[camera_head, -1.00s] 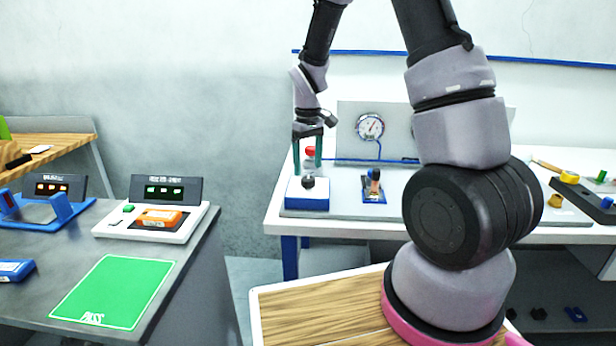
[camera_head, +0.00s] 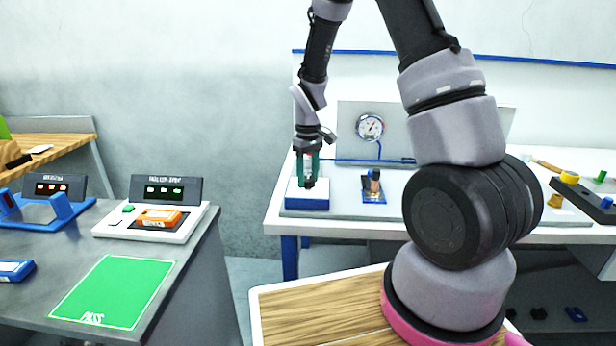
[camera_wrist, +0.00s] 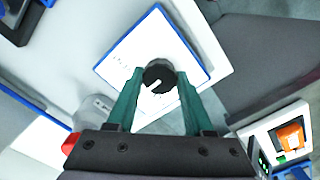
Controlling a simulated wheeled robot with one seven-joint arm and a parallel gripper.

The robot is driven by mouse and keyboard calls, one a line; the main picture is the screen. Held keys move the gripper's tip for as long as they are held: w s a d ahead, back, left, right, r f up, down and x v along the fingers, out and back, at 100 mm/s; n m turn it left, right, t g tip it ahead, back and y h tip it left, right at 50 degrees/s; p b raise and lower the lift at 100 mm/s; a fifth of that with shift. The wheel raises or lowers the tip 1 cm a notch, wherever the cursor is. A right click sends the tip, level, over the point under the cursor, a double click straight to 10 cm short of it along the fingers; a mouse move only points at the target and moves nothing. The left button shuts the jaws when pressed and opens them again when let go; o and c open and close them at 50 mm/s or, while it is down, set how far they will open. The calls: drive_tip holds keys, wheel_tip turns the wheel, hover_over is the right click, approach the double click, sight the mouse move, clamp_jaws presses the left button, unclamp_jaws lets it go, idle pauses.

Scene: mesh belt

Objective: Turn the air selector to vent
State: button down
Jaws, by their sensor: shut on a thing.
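The air selector is a white plate with a blue edge (camera_head: 306,203), on the white bench at the centre left of the head view. Its round black knob (camera_wrist: 159,75) has a white pointer line, which points to the lower left in the wrist view. My gripper (camera_head: 309,184) is over the plate, pointing down. Its two green fingers (camera_wrist: 158,88) are on either side of the knob and shut on it. The plate (camera_wrist: 134,58) has small printed marks, too small to read. Most of the knob is hidden between the fingers in the head view.
A pressure gauge (camera_head: 370,128) on a grey panel stands behind. A small blue-based device (camera_head: 374,188) sits right of the selector. A red-topped part (camera_wrist: 70,143) is close to the gripper in the wrist view. A grey table with a green pad (camera_head: 113,291) is at left.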

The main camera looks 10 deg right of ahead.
sight(308, 179)
drive_tip(key=m, duration=0.4)
drive_tip(key=shift+m, duration=2.4)
drive_tip(key=shift+c, duration=1.4)
unclamp_jaws()
wheel_tip(308, 179, up, 11)
drive_tip(key=shift+f, duration=0.1)
